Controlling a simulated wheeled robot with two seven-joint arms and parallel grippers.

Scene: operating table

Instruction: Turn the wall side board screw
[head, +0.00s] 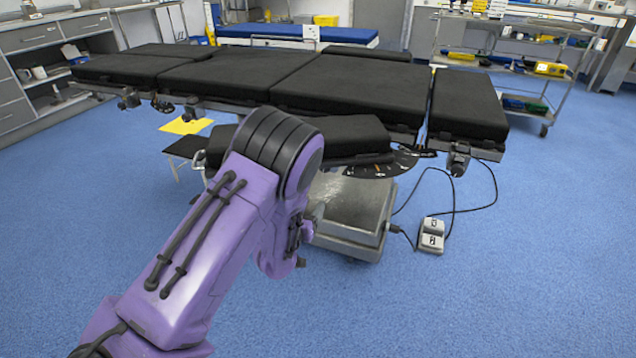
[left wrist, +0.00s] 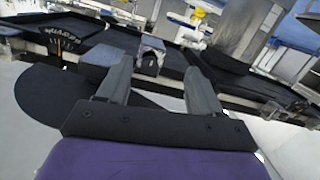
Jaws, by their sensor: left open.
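The operating table (head: 345,88) has black pads and a metal side rail. A black padded side board (head: 350,132) lies low at its near side, with a marked dial plate (head: 385,165) beneath its right end. Clamps with knobs hang from the rail, one at the right end (head: 458,158) and others at the left (head: 190,110); which is the wall side screw I cannot tell. My left gripper (left wrist: 158,78) is open, its two grey fingers apart. A small dark clamp block (left wrist: 150,57) shows beyond and between them. In the head view my purple left arm mostly hides the gripper.
The metal table base (head: 350,205) stands under the table, and a white foot pedal (head: 432,235) with cables lies at right. A trolley (head: 520,70) stands at back right, cabinets (head: 35,65) at left. Blue floor is clear in front.

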